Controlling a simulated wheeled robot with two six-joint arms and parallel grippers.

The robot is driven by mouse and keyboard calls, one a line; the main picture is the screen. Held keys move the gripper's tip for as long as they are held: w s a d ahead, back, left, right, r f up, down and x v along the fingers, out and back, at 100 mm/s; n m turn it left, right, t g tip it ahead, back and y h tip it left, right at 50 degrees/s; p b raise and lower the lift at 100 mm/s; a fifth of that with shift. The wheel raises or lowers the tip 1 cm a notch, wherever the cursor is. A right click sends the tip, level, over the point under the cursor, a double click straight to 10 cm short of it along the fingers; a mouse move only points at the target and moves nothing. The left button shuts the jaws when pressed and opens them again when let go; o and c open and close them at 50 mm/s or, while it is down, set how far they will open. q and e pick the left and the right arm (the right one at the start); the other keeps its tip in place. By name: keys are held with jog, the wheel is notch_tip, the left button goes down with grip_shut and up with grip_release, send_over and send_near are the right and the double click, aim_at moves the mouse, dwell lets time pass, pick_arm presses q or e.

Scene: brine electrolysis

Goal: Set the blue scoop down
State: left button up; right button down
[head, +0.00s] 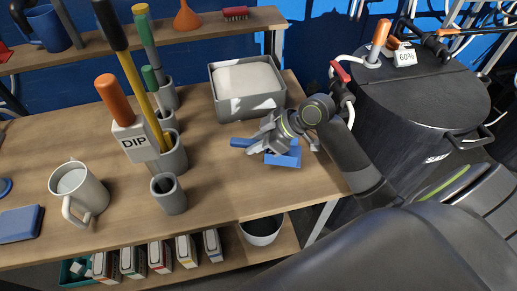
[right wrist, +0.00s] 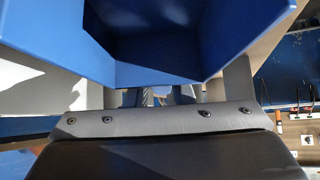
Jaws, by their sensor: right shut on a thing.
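The blue scoop (head: 284,158) is in my right gripper (head: 262,143), near the right end of the wooden table in the head view. Its handle (head: 241,142) sticks out to the left of the fingers and its blue body shows below and to the right of them. In the right wrist view the hollow scoop body (right wrist: 150,45) fills the top of the picture, close in front of the gripper. The fingertips are mostly hidden there. I cannot tell whether the scoop touches the table top. My left gripper is not in view.
A grey bin of white material (head: 247,107) stands just behind the scoop. Grey cups with tall tools, one labelled DIP (head: 134,142), stand to the left, with a white mug (head: 78,192) beyond. A black tank (head: 420,100) is at right. The wooden table (head: 225,185) is bare left of the scoop.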

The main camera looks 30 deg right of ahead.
notch_tip(320, 180, down, 4)
jog(key=shift+r, duration=0.25)
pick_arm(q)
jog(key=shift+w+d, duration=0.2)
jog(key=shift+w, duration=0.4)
pick_arm(e)
jog(key=shift+f, duration=0.15)
jog(key=shift+f, duration=0.2)
jog(key=c, duration=1.3)
grip_release()
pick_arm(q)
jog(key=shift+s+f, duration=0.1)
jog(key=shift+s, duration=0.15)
pick_arm(e)
jog(key=shift+o, duration=0.2)
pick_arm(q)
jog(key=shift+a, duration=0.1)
pick_arm(e)
jog(key=shift+r, duration=0.2)
jog(key=shift+v, duration=6)
